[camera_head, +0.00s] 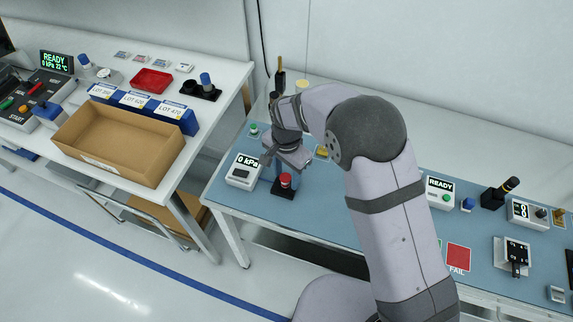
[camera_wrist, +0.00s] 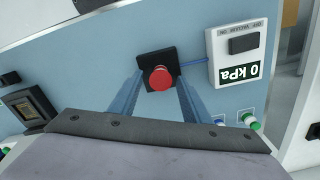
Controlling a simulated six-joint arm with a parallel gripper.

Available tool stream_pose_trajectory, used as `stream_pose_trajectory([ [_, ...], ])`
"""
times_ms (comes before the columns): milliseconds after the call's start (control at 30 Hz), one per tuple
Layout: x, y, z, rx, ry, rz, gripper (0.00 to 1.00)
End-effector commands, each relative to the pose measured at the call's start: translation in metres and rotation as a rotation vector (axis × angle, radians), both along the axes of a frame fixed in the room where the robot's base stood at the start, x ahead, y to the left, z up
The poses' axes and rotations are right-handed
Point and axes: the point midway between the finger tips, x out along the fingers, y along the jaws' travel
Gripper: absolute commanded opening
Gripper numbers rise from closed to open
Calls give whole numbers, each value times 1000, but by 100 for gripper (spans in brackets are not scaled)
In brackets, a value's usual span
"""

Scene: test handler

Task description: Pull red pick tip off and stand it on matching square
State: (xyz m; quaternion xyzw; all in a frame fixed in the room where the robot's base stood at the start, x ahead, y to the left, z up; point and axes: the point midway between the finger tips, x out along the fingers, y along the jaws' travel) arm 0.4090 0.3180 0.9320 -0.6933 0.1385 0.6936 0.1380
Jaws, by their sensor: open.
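The red pick tip (camera_head: 286,180) sits upright on a small black square base (camera_head: 283,191) on the blue bench. In the wrist view the tip (camera_wrist: 161,78) shows as a round red cap on that base (camera_wrist: 150,62). My gripper (camera_head: 280,171) is above and close to it, pointing down. In the wrist view my gripper (camera_wrist: 159,84) is open, one finger on each side of the red tip, with a visible gap on both sides. How high the fingertips are is hard to tell. A red square (camera_head: 458,257) marked FAIL lies at the bench's right front.
A 0 kPa vacuum box (camera_head: 243,171) stands left of the tip, joined to its base by a blue cable. A READY box (camera_head: 438,192) and a dark device (camera_head: 513,255) are at right. A cardboard box (camera_head: 120,143) is on the white table.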

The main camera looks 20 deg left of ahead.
Motion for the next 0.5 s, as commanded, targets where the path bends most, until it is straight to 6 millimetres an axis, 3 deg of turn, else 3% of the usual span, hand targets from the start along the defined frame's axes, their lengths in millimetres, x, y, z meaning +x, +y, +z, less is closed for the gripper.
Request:
stream_pose_trajectory([
  [467,0,0,-12,1,0,0,43],
  [500,0,0,-12,1,0,0,36],
])
